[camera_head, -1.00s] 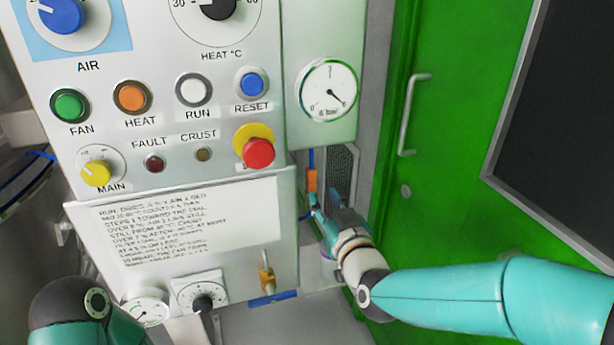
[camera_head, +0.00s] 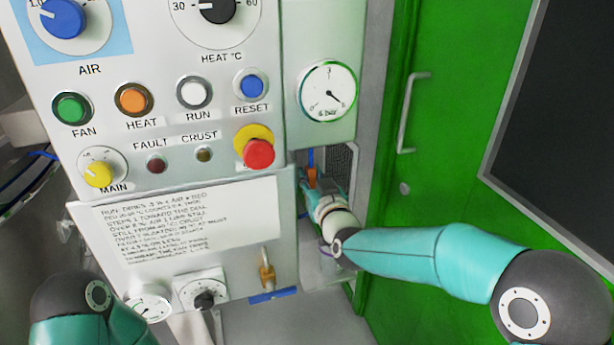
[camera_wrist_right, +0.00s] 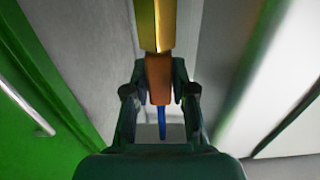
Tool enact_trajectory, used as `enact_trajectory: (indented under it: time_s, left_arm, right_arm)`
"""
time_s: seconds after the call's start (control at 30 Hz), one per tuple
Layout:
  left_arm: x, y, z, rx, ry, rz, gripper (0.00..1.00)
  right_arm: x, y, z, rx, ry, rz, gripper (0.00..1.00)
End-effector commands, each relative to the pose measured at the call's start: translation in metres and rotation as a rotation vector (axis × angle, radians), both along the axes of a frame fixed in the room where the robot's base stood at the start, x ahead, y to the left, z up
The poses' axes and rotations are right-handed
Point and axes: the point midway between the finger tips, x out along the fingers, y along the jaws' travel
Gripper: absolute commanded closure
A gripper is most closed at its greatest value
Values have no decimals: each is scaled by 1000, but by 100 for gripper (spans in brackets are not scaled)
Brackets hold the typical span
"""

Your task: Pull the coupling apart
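The coupling shows as a small orange block (camera_head: 312,178) on a thin blue hose, right of the control panel and below the pressure gauge. In the right wrist view the orange block (camera_wrist_right: 158,82) sits below a yellow piece (camera_wrist_right: 156,24), and a blue hose (camera_wrist_right: 162,123) runs from its lower end. My right gripper (camera_wrist_right: 159,85) has one finger on each side of the orange block. The fingertips are very close to it; I cannot tell whether they press on it. In the head view the right gripper (camera_head: 318,186) partly covers the coupling. My left gripper is out of view.
The control panel (camera_head: 180,180) with buttons and a red stop knob (camera_head: 258,152) is close on the left. The gauge (camera_head: 328,92) is just above the coupling. A green door (camera_head: 440,130) with a handle (camera_head: 410,112) is on the right.

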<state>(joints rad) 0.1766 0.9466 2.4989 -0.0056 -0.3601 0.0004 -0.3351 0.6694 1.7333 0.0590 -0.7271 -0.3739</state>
Motion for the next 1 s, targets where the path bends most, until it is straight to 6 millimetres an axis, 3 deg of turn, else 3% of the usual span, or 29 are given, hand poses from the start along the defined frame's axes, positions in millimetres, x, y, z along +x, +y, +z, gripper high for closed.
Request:
enact_trajectory:
  time_s: [0.03, 0.1, 0.43, 0.7, 1.0]
  left_arm:
    - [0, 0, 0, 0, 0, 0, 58]
    - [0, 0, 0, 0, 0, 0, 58]
    - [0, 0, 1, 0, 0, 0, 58]
    - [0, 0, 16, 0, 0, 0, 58]
    - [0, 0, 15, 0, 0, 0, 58]
  right_arm:
    - [0, 0, 0, 0, 0, 0, 88]
    - [0, 0, 0, 0, 0, 1, 100]
    - [0, 1, 2, 0, 0, 1, 100]
    - [0, 1, 45, 2, -7, 1, 100]
    - [0, 2, 49, 4, -8, 2, 100]
